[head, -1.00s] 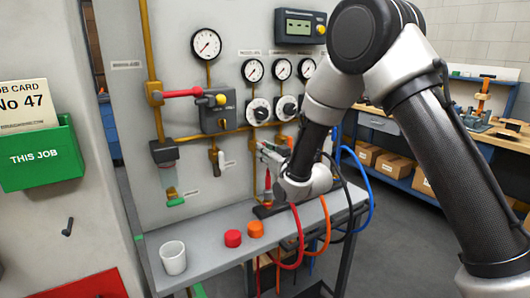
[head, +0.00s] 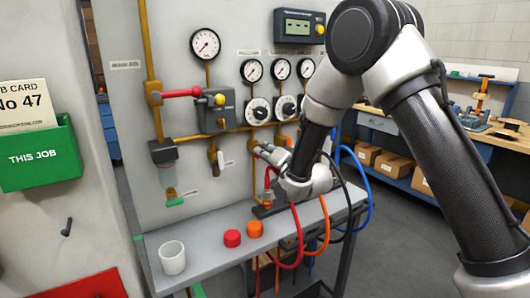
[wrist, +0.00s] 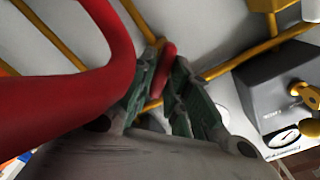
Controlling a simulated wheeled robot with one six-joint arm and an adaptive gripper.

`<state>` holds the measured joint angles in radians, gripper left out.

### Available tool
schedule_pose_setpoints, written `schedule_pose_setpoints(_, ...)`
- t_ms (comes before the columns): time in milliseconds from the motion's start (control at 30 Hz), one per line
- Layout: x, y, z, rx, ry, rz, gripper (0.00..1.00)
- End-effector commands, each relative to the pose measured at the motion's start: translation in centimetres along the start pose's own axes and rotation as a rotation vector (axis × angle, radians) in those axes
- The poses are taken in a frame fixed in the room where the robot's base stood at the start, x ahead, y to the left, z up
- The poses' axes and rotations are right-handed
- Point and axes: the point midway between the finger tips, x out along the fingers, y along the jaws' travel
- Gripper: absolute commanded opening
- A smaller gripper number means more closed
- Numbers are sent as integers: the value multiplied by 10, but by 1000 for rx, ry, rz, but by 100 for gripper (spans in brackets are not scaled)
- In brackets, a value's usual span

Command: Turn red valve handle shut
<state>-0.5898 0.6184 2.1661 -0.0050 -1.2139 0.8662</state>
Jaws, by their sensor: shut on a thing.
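My gripper (wrist: 160,85) is shut on a red valve handle (wrist: 168,56), a short rounded piece between its green-padded fingers in the wrist view. Yellow pipes cross just behind it. In the head view my gripper (head: 262,151) is at the panel above the bench, low and right of the grey box; the held handle is hidden there. A longer red lever (head: 183,93) lies level on the left yellow pipe, apart from my gripper.
A red hose (wrist: 105,85) loops close beside my gripper. The grey box (wrist: 275,95) with a yellow knob is to its right in the wrist view. The bench (head: 205,256) holds a white cup (head: 172,258), a red cap (head: 232,238) and an orange cap (head: 255,228).

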Motion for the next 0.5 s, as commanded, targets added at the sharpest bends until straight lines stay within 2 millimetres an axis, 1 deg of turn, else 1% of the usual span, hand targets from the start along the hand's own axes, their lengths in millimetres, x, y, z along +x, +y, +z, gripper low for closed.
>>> schedule_pose_setpoints(500,0,4,1,465,0,2,0)
